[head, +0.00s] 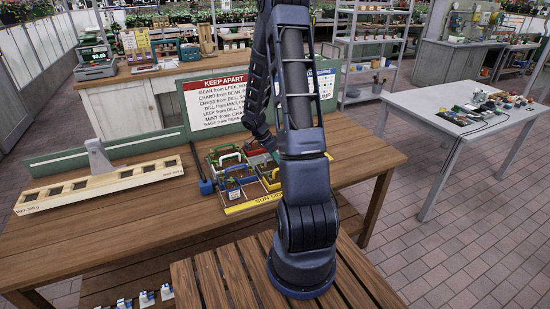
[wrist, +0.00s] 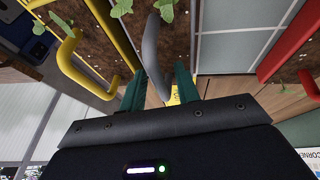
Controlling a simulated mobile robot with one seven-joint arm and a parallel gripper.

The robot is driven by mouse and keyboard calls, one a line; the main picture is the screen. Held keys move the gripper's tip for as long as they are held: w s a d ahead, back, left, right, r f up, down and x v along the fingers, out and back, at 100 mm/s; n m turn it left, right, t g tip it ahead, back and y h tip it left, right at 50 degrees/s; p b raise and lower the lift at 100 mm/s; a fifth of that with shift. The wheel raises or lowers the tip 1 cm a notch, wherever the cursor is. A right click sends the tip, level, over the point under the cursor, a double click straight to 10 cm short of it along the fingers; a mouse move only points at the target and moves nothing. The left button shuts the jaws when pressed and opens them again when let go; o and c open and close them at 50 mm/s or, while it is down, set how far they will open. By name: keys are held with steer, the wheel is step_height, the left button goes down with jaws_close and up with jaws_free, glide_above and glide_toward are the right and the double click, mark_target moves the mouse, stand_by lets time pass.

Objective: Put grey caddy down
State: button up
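In the wrist view a grey handle (wrist: 151,48) runs between the two dark green fingers of my gripper (wrist: 158,88). The fingers stand apart, with a visible gap on the handle's right side. Whether the left finger touches the handle I cannot tell. Soil and seedlings show around the handle; most of the grey caddy's body is cut off or hidden. The arm reaches down behind itself to the tray (head: 252,207) of coloured caddies on the wooden table (head: 130,235).
A yellow handle (wrist: 75,65) is close on the left and a red caddy (wrist: 300,38) on the right. In the head view, green (head: 229,147) and blue (head: 229,184) caddies crowd the tray. A "KEEP APART" sign (head: 222,103) stands behind; a long slotted wooden rack (head: 100,184) lies left.

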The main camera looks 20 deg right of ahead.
steer(key=s+a+r+n+t, duration=0.1)
steer(key=a+r+n, duration=0.15)
steer(key=r, duration=0.75)
steer(key=s+a+r+n, duration=0.15)
steer(key=a+r, duration=0.25)
steer(key=r, duration=0.6)
steer(key=s+a+r+n+t+y, duration=0.2)
steer(key=s+r+n, duration=0.4)
steer(key=s, duration=0.5)
steer(key=s+a+r+n+t+y, duration=0.2)
steer(key=s+a+r+n, duration=0.3)
steer(key=s, duration=0.7)
step_height(320, 180, up, 3)
steer(key=n+t, duration=0.1)
steer(key=n, duration=0.1)
steer(key=shift+a+n+t+y, duration=0.3)
steer(key=shift+a+t, duration=0.1)
